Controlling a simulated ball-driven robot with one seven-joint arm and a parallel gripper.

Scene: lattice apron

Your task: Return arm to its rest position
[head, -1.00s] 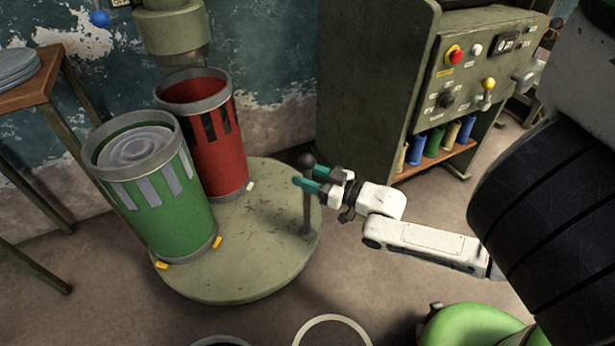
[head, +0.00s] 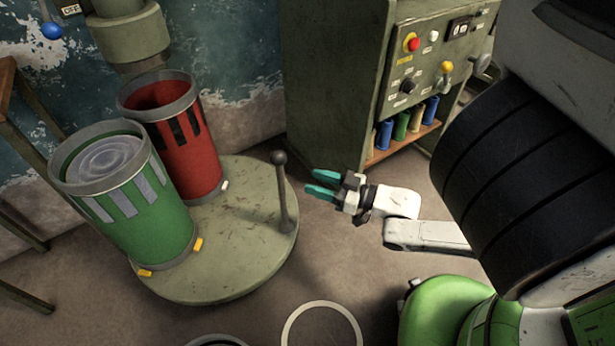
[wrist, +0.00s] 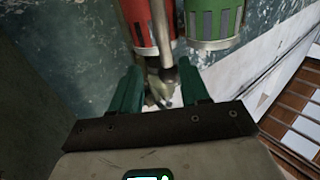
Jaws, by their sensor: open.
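My gripper (head: 322,184) is open and empty, with teal fingertips pointing left. It is just right of the round turntable's (head: 240,270) edge, clear of the upright rod with a dark ball knob (head: 280,158). In the wrist view my gripper (wrist: 158,85) shows both teal fingers spread apart, with the rod between and beyond them. A green canister (head: 150,215) and a red canister (head: 185,150) stand on the turntable. They also show at the top of the wrist view, red (wrist: 137,22) and green (wrist: 214,18).
A green-grey control cabinet (head: 335,85) with buttons and a shelf of coloured cylinders stands behind my gripper. A pale ring (head: 321,306) lies on the floor in front. A wooden table (head: 8,85) is at the left edge. The floor between turntable and cabinet is bare.

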